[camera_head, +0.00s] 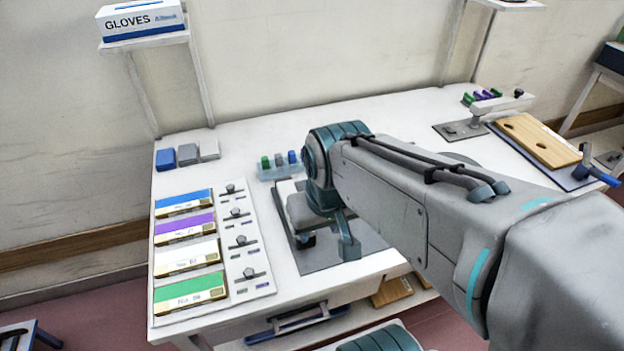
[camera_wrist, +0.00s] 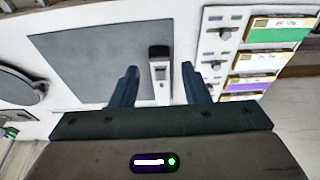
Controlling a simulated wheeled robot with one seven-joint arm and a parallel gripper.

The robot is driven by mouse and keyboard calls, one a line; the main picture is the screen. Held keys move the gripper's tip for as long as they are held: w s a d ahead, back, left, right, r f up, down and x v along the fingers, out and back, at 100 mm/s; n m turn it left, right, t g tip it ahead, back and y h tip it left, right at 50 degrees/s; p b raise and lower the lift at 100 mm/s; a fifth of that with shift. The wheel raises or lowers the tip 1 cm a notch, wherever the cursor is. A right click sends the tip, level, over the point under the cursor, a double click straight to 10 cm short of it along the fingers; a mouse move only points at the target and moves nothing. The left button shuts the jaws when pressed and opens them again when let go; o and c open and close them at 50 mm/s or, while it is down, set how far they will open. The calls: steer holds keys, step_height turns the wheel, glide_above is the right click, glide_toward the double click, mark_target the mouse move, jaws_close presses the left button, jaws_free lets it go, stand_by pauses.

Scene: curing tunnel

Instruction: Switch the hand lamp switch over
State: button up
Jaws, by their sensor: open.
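A slim device with a black end and a pale body, seemingly the hand lamp (camera_wrist: 160,62), lies on the dark grey mat (camera_wrist: 95,50) in the wrist view. A small dark mark, perhaps its switch, shows on the pale body. My gripper (camera_wrist: 160,86) is open, with one blue finger on each side of the device's near end. No contact shows, and the height above it is unclear. In the head view my gripper (camera_head: 327,242) points down over the same mat (camera_head: 335,262), and my arm hides the device or most of it.
Left of the mat, a white panel (camera_head: 240,212) bears several knobs beside coloured labelled boxes (camera_head: 190,288). A pale blue rack (camera_head: 278,171) with small coloured pieces stands behind my gripper. A wooden board (camera_head: 540,140) and a clamp-like stand (camera_head: 478,118) are at the right. The back middle of the table is clear.

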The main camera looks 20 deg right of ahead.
steer(key=w+g+p, duration=0.2)
steer(key=w+g, duration=0.1)
steer(key=w, duration=1.2)
steer(key=f, duration=0.8)
steer(key=f+p, duration=0.1)
steer(key=f, duration=0.4)
steer(key=shift+w+d, duration=0.15)
steer(key=shift+d, duration=0.25)
jaws_close()
